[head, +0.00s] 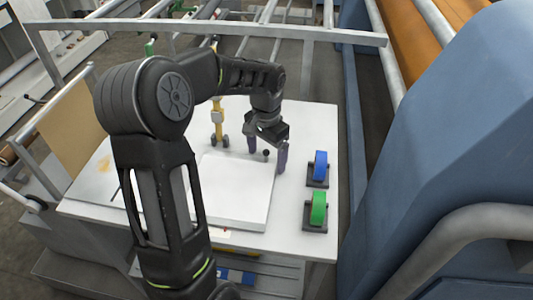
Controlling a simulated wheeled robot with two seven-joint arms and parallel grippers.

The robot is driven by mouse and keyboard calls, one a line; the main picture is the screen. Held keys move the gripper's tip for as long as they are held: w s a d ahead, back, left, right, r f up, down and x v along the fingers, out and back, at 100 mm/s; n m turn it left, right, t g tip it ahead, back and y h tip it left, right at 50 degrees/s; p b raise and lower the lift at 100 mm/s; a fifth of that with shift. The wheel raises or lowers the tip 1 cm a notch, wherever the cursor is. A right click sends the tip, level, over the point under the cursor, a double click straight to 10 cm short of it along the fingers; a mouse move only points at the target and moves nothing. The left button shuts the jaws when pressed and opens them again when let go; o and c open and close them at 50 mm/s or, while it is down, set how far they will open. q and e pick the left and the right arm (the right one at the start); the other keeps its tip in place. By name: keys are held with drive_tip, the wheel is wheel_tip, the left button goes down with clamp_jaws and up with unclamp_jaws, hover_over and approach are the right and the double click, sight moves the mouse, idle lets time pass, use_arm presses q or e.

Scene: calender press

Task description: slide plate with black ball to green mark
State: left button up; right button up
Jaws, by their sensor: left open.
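A white square plate (238,195) lies flat on the white table. A small black ball (266,153) stands at its far edge. My left gripper (267,150) reaches down from above at that edge, its two purple-grey fingers apart, one to each side of the ball. I cannot tell whether a finger touches the ball or plate. My left arm covers the plate's left side. I cannot make out a green mark on the table. My right gripper is not in view.
A yellow tool with dark wheels (218,124) stands left of my gripper. A large blue machine housing (440,150) borders the table's right side. Metal rails run behind the table.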

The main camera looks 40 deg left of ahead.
sight(251, 160)
use_arm(q)
drive_tip(key=shift+f, duration=0.2)
clamp_jaws()
idle(0.6)
drive_tip(key=shift+s, duration=0.1)
drive_tip(key=shift+s+a, duration=0.5)
drive_tip(key=shift+a, duration=0.4)
drive_tip(key=shift+s+a, duration=0.45)
drive_tip(key=shift+a, duration=0.4)
drive_tip(key=shift+c, duration=0.6)
unclamp_jaws()
drive_tip(key=shift+s, duration=0.1)
drive_tip(key=shift+r, duration=0.15)
